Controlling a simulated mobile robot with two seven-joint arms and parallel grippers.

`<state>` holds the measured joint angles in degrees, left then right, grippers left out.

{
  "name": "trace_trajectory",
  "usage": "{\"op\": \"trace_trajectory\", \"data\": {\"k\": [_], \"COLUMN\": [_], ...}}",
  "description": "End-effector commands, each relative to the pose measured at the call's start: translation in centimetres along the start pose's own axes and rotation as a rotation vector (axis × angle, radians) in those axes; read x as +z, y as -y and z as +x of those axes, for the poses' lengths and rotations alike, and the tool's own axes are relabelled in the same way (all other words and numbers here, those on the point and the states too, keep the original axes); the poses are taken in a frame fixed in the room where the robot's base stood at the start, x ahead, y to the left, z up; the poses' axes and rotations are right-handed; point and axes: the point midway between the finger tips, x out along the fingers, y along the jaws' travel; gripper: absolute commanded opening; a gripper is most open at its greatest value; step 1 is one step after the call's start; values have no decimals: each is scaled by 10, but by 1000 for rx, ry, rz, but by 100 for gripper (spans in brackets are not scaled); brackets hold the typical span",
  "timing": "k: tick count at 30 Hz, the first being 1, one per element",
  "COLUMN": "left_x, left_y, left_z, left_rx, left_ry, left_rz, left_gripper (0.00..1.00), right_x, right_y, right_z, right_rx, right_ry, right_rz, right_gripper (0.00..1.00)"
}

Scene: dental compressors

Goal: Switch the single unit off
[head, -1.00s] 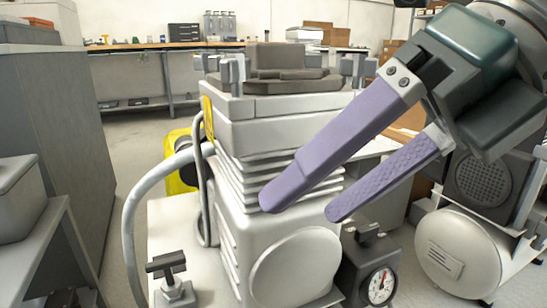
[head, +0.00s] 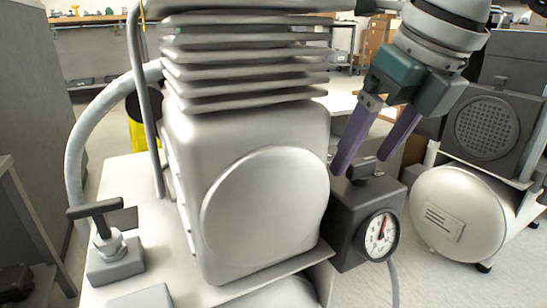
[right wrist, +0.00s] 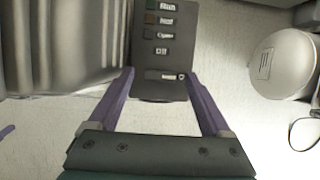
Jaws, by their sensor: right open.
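The single unit is a pale compressor (head: 262,215) with cooling fins and a round cover, in the middle of the head view. On its right side is a dark switch box (head: 345,235) with a round gauge (head: 378,236) and a dark knob or lever (head: 366,168) on top. The box top (right wrist: 165,55) shows small labels and coloured marks in the right wrist view. My right gripper (head: 362,163) is open and empty, its fingers on either side of the knob. A purple tip (right wrist: 5,131) at the wrist view's left edge looks like my left gripper's finger; the rest is hidden.
A T-handled valve (head: 105,235) stands at the front left of the base plate. A grey hose (head: 88,140) curves along the left. A second compressor with a white tank (head: 455,212) stands to the right. A grey cabinet (head: 60,90) is at the left.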

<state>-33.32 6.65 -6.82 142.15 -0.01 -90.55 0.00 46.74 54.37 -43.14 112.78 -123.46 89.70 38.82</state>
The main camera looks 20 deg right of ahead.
Motion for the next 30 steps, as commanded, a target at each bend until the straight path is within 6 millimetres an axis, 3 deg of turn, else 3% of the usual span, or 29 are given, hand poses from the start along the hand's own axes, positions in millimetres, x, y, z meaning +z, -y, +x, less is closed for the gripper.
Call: {"op": "trace_trajectory", "data": {"k": [10, 30], "left_x": [1, 1], "left_y": [2, 0], "left_z": [3, 3], "left_rx": [-6, -1], "left_ry": [1, 0], "left_rz": [8, 4], "left_gripper": [100, 100], "right_x": [0, 0], "right_y": [0, 0], "right_z": [5, 5], "right_rx": [0, 0], "right_ry": [0, 0], "right_rz": [0, 0], "right_gripper": [82, 7]}}
